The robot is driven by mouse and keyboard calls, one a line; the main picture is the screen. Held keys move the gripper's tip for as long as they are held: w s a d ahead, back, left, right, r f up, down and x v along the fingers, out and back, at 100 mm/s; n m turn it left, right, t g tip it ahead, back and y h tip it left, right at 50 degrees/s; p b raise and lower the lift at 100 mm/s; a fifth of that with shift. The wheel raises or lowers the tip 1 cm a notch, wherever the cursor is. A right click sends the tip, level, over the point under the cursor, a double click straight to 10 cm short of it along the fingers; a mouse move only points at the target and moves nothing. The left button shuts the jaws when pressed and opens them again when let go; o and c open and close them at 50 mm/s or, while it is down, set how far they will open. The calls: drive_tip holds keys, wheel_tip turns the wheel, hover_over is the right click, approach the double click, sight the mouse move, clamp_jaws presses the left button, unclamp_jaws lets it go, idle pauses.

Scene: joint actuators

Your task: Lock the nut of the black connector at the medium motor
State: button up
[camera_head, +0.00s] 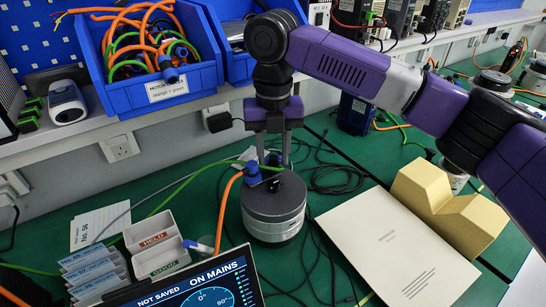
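The motor (273,212), a grey and black cylinder, stands upright on the green table near the middle of the picture. A blue connector (252,173) with an orange cable sits at its top left. A small dark part (274,162), which I take to be the black connector, is at the motor's top, where a green cable arrives. My gripper (274,158) points straight down above the motor, with its two fingers on either side of this dark part. A gap shows between the fingers higher up. Contact at the tips and the nut itself are too small to make out.
A tan V-shaped block (447,205) and a white sheet (397,245) lie right of the motor. HELD and GOOD trays (150,232) and a screen (190,290) are at the front left. Loose black cables (338,175) lie behind. A blue cable bin (160,85) stands on the shelf.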

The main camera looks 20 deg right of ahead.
drive_tip(key=shift+f, duration=0.45)
clamp_jaws()
